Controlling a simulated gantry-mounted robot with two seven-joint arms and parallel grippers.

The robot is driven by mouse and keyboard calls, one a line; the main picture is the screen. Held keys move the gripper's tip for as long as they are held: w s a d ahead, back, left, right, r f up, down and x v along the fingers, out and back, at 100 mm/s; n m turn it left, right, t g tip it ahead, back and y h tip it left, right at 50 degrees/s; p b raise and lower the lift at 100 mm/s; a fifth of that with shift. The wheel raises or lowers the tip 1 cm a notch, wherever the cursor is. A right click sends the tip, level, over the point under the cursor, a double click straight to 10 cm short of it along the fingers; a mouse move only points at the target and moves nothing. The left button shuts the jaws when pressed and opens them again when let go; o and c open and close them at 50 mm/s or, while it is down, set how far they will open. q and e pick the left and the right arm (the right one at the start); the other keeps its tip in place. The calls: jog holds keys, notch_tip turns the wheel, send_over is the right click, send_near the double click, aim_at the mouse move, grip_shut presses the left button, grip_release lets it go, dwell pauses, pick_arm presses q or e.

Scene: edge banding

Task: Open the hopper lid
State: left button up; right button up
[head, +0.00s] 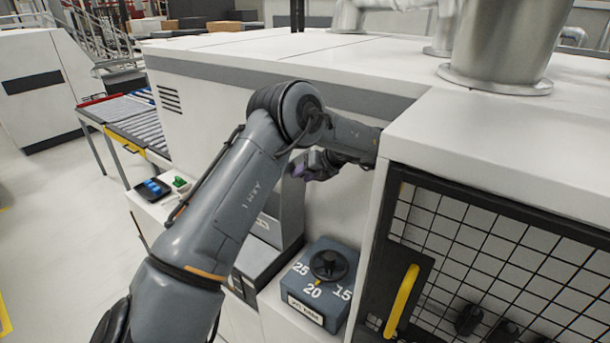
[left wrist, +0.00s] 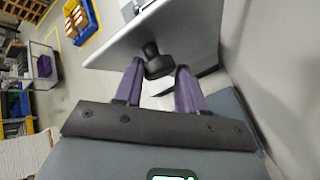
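In the left wrist view, a pale grey panel (left wrist: 183,35), which looks like the hopper lid, carries a black knob (left wrist: 153,61). My left gripper (left wrist: 158,72) has two purple fingers spread apart, one on each side of the knob. A gap shows on the right of the knob; I cannot tell whether the left finger touches it. In the head view, my left gripper (head: 318,166) is in the machine's recess, partly hidden by my arm. A grey housing (head: 267,258) below is also partly hidden by the arm. My right gripper is not in view.
A dial box (head: 318,285) marked 25, 20, 15 stands below the gripper. A mesh door (head: 500,260) with a yellow handle (head: 401,301) is at the right. A roller conveyor (head: 130,118) and a black tray (head: 153,190) are at the left. Open floor lies beyond.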

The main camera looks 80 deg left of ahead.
pick_arm(q)
jog(key=o, duration=0.4)
jog(key=shift+w+a+f, duration=0.2)
jog(key=shift+w+f, duration=0.1)
jog(key=shift+f, duration=0.15)
jog(key=shift+r, duration=0.1)
jog(key=shift+s+d+r, duration=0.15)
